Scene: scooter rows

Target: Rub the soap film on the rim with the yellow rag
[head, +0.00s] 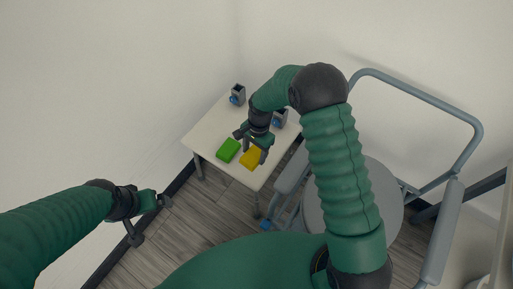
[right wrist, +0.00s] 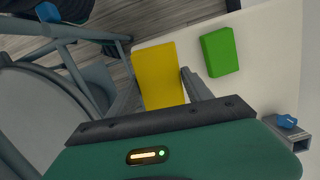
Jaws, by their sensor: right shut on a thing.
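A yellow rag (head: 251,160) lies at the right part of a small pale table (head: 213,127); it also shows in the right wrist view (right wrist: 158,70). My right gripper (head: 252,147) is over the table and shut on the yellow rag, with one finger at each side of it. My left gripper (head: 152,221) is open and empty, above the floor at the lower left. A grey chair frame with a large round grey seat (head: 385,197) stands to the right of the table, partly hidden by my right arm. I cannot make out any soap film.
A green block-like piece (head: 228,150) lies left of the rag. Two grey holders with blue knobs, one at the table's back (head: 239,94) and one at its right (head: 279,118), stand on the table. The chair's tubular frame (head: 425,95) rises close beside my right arm. White walls close in behind.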

